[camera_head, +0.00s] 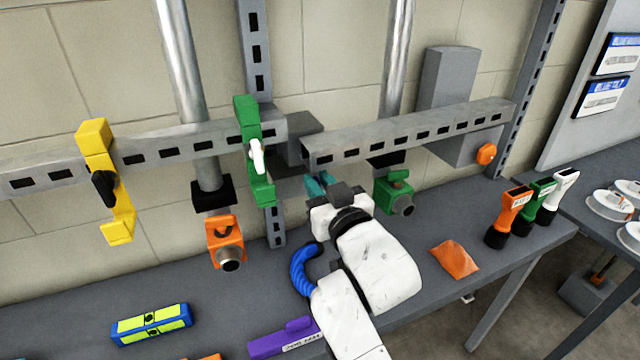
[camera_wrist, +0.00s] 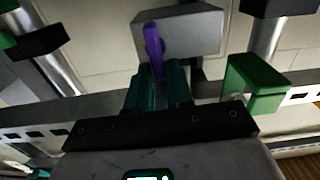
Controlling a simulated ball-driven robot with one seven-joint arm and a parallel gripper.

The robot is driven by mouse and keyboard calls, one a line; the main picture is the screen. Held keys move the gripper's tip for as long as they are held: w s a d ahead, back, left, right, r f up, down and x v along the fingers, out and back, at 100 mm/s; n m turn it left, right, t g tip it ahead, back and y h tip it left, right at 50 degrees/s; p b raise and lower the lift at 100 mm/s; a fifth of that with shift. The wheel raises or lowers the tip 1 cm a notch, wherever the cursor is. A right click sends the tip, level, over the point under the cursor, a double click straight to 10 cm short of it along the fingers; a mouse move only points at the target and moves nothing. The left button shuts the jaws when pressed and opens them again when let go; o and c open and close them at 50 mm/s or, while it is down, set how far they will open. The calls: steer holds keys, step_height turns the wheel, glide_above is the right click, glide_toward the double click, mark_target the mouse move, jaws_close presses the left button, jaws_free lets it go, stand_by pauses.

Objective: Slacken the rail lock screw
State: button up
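The lock screw appears as a purple lever (camera_wrist: 152,45) on the face of a grey block in the wrist view. The block (camera_head: 300,138) sits behind the rail gap in the head view, where the lever is hidden. My gripper (camera_wrist: 160,68) has its two teal fingers close together, with the lever's lower part between them. The narrow gap looks filled by the lever. In the head view my gripper (camera_head: 318,185) is just below the rail gap, and its fingertips are partly hidden.
The slotted rail (camera_head: 420,130) runs along the wall on both sides of the gap. A green clamp (camera_head: 250,150) hangs on its left part and a yellow clamp (camera_head: 105,180) further left. A green pipe fitting (camera_head: 392,188) is close right of my gripper; an orange one (camera_head: 225,240) is left.

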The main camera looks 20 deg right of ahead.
jaws_close()
steer(key=n+p, duration=0.1)
steer(key=n, duration=0.3)
steer(key=a+n+p, duration=0.1)
steer(key=n+p, duration=0.1)
steer(key=n, duration=0.2)
steer(key=a+f+n+p, duration=0.1)
steer(key=n, duration=0.2)
steer(key=shift+a+n+p, duration=0.1)
steer(key=shift+n+p, duration=0.2)
steer(key=shift+n, duration=0.1)
steer(key=shift+a+f+n+p, duration=0.1)
steer(key=shift+f+n+p, duration=0.15)
steer(key=shift+n, duration=0.4)
steer(key=shift+f+n+p, duration=0.1)
steer(key=shift+n+p, duration=0.25)
steer(key=shift+n, duration=0.25)
steer(key=shift+a+f+n+p, duration=0.1)
steer(key=shift+f+n+p, duration=0.15)
steer(key=shift+n, duration=0.7)
steer(key=shift+o, duration=1.9)
jaws_free()
